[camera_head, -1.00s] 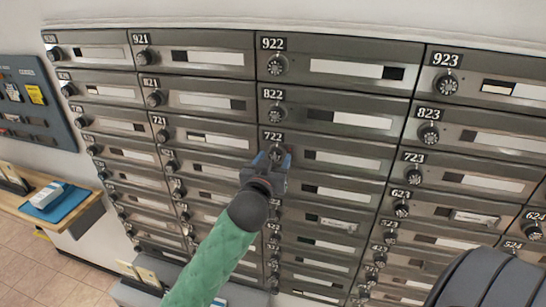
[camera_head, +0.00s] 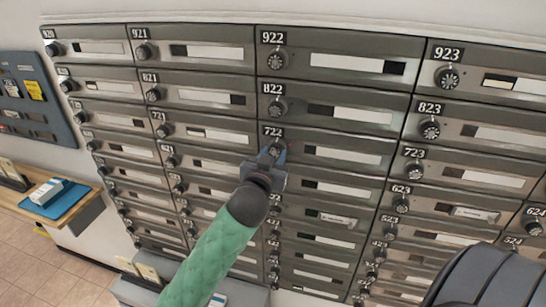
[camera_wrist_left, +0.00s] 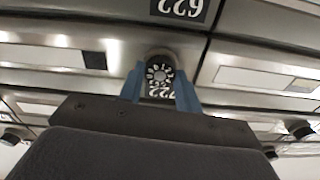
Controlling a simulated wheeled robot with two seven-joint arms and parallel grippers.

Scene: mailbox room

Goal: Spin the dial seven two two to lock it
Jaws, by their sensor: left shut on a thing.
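The box labelled 722 (camera_head: 342,157) is in the middle of the wall of mailboxes in the head view. Its round black dial (camera_head: 275,149) is at the box's left end, just under the number plate. My left gripper (camera_head: 273,156) is at this dial, its blue fingers shut on it and partly hiding it. In the left wrist view, the dial's numbered face (camera_wrist_left: 159,74) sits between the two blue fingers of the left gripper (camera_wrist_left: 160,90). My right gripper is not in view.
Dials of boxes 822 (camera_head: 276,106) and 723 (camera_head: 413,171) are near the gripped one. A wooden shelf (camera_head: 88,202) with a blue tray (camera_head: 70,207) stands at the left. A grey container (camera_head: 135,292) is low by my left arm.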

